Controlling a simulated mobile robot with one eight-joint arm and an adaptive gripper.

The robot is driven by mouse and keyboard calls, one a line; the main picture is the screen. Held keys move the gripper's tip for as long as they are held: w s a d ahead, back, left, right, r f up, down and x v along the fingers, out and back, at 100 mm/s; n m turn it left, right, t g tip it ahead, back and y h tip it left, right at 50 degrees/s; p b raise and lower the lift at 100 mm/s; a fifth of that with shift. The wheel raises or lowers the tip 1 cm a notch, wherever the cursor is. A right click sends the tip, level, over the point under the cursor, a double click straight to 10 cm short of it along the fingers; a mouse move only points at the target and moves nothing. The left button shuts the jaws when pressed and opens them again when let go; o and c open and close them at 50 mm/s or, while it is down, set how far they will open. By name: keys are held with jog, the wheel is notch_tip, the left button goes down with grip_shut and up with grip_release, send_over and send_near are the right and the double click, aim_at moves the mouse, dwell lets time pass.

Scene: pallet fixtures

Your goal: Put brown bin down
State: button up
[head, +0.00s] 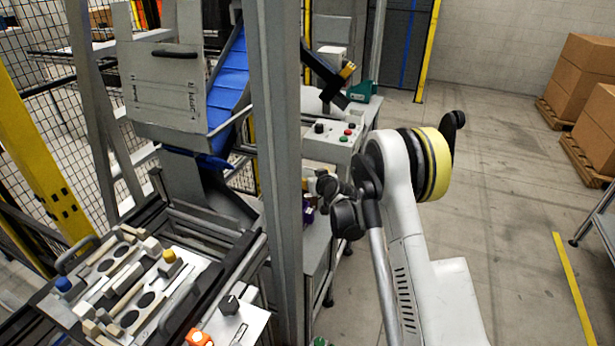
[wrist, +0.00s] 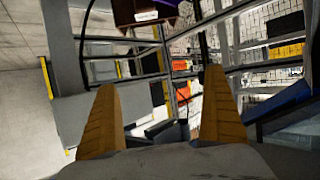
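My gripper (wrist: 160,78) shows in the wrist view as two orange-yellow fingers set wide apart, with nothing between them. A brown bin (wrist: 146,11) with a white label shows at the top of the wrist view, beyond the fingertips and apart from them. Something purple shows at its upper edge. In the head view my arm reaches to the left, and its end is partly hidden behind a grey post. I cannot make out the fingers there. A small purple and dark object (head: 308,211) shows beside the post, but I cannot tell whether it is the bin.
The grey post (head: 275,150) stands close by my arm. A fixture tray (head: 185,295) with several parts is at the lower left. A blue chute (head: 229,80) and a button panel (head: 335,135) stand behind.

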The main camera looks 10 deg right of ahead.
jog(key=r+p+v, duration=0.1)
jog(key=p+v, duration=0.2)
jog(key=v, duration=0.9)
jog(key=shift+p, duration=0.4)
jog(key=shift+r, duration=0.1)
